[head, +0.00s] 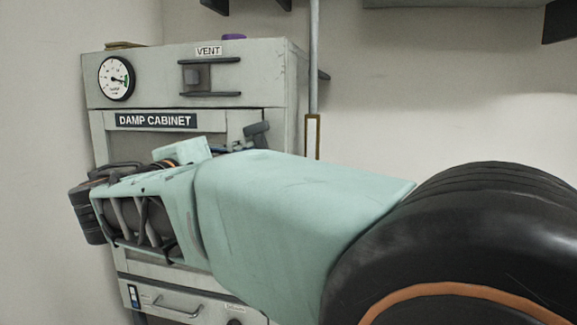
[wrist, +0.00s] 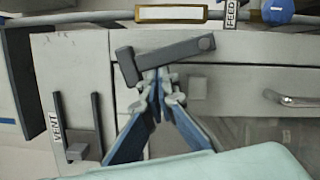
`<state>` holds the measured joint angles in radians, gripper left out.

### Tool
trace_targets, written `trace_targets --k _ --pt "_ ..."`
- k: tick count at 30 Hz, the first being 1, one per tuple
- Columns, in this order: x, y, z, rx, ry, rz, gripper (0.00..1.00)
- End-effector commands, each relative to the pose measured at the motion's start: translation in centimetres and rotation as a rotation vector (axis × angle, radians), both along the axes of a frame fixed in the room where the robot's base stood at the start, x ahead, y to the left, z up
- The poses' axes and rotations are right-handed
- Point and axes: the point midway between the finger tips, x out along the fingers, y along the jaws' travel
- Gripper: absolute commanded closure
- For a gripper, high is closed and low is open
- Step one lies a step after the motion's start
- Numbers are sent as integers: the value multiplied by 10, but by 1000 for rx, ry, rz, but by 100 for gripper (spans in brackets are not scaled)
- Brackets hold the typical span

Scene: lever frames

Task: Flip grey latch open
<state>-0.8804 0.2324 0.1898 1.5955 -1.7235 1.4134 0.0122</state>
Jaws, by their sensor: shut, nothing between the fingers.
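The grey latch (wrist: 170,56) shows in the wrist view as a dark grey bar with a bent end at its left and a pivot at its right, on the pale cabinet front. In the head view the latch (head: 257,132) shows at the right edge of the cabinet door, partly behind my arm. My gripper (wrist: 160,84) is shut and empty. Its fingertips are at the lower edge of the bar in the wrist view, near the bent end; I cannot tell whether they touch it. In the head view my arm hides most of the gripper.
The damp cabinet (head: 284,75) has a gauge (head: 116,78) and a vent slider (head: 196,76) above the door. A drawer handle (head: 178,308) is lower down. A vertical pipe (head: 314,60) stands right of the cabinet. A curved metal handle (wrist: 290,99) shows at right in the wrist view.

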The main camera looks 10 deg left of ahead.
Motion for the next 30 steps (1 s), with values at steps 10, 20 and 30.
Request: trace_targets --k 10,20,30 --pt "-1 -12 10 273 -22 -2 100" --pt "-1 -16 14 302 -23 -1 100" --pt "-1 -17 15 300 -23 -1 100"
